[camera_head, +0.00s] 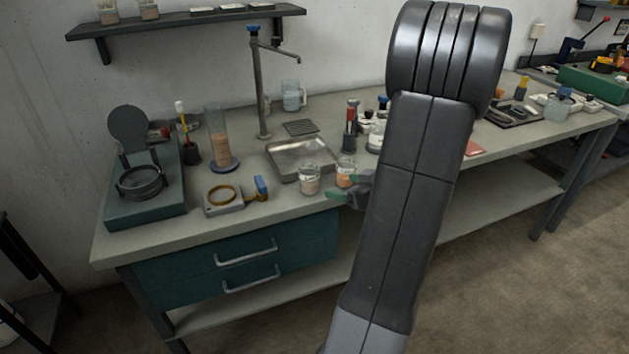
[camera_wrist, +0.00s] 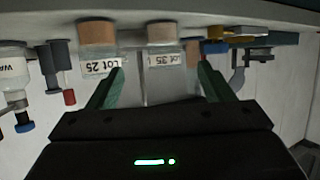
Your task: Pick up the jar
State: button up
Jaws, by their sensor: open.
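Two small glass jars with orange-brown contents stand near the bench's front edge. The left jar (camera_head: 309,180) and the right jar (camera_head: 346,174) are side by side. The wrist view is upside down. There, one jar (camera_wrist: 162,50) with a label reading 35 appears between my fingertips, and the jar labelled Lot 25 (camera_wrist: 98,52) is just outside the left finger. My gripper (camera_head: 342,190) is open and empty, with green fingers, close to the jars at the front edge. It also shows in the wrist view (camera_wrist: 161,72). My arm hides part of the bench.
A metal tray (camera_head: 300,159) lies behind the jars. A scale-like device with a yellow ring (camera_head: 223,196) and a blue-handled item (camera_head: 261,188) are to the left. A dark bottle with a red band (camera_head: 350,128) stands behind. The bench's front edge (camera_head: 241,221) is close below.

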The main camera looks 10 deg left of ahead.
aim_at(317, 184)
jog(key=x, duration=0.8)
jog(key=shift+a+f+b, duration=0.1)
jog(key=shift+a+b, duration=0.25)
jog(key=shift+x, duration=2.65)
jog(key=shift+s+d+f, duration=0.1)
jog(key=c, duration=1.1)
